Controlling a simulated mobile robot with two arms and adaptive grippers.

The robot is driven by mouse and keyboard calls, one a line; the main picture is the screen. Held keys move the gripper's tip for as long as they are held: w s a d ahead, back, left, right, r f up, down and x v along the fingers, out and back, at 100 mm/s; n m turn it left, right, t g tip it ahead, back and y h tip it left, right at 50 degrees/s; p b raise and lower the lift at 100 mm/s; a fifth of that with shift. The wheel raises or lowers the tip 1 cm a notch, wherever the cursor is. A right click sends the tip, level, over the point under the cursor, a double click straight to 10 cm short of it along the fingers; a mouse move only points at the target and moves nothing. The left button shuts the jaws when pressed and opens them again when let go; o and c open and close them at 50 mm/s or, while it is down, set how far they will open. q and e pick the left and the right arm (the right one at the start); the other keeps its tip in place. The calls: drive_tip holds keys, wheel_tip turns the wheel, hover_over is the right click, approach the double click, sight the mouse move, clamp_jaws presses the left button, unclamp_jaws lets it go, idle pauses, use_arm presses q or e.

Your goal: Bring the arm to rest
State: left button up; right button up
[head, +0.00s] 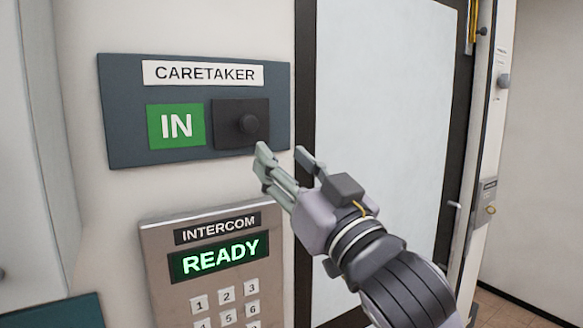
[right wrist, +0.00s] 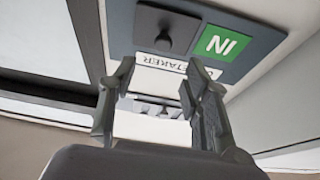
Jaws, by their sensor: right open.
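My right gripper (head: 282,155) is open and empty in the head view, with its fingertips just below and right of the caretaker panel (head: 112,120). In the right wrist view its two fingers (right wrist: 157,75) stand apart with nothing between them. The panel carries a dark square slider or plate with a round black knob (head: 248,125) and a green tile (head: 176,126) reading IN. The knob also shows in the right wrist view (right wrist: 163,43), beyond the fingertips. I cannot tell the exact gap between fingers and panel. My left gripper is not in view.
An intercom (head: 165,265) with a display reading READY and a keypad is on the wall below the panel. A white board or door pane (head: 385,100) in a dark frame stands behind my right arm. Open room with floor shows at the far right.

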drive_tip(key=shift+s+d+f, duration=0.25)
drive_tip(key=shift+s+d, duration=0.05)
drive_tip(key=shift+s, duration=0.15)
